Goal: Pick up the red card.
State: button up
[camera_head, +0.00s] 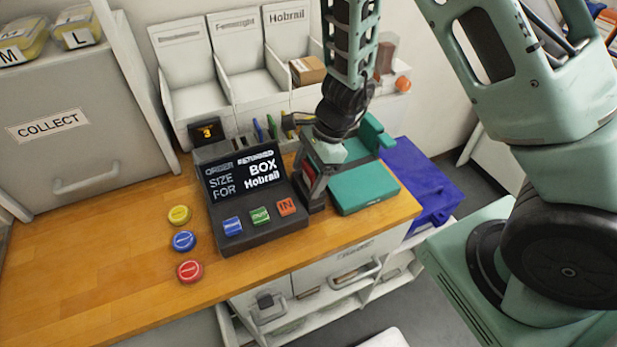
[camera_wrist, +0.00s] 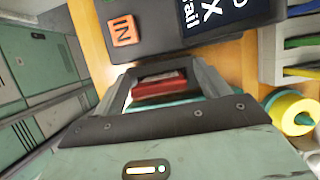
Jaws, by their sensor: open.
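A red, flat-edged piece that looks like the red card (camera_wrist: 160,80) shows between the fingers of my gripper (camera_wrist: 163,72) in the wrist view. Its lower part is hidden by the gripper body. In the head view, a small red patch (camera_head: 308,174) shows at my gripper (camera_head: 314,192), which points down between the dark order console (camera_head: 232,190) and a teal block (camera_head: 365,190). The jaws are open, with a finger on either side of the red piece. I cannot tell whether either finger touches it.
The console carries blue, green and orange buttons and stands close left of my gripper. Yellow (camera_head: 179,214), blue (camera_head: 183,240) and red (camera_head: 189,271) discs lie on the wooden counter (camera_head: 110,265). A blue crate (camera_head: 425,180) is at right.

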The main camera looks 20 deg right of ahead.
jog(key=c, duration=1)
jog(key=shift+c, duration=0.2)
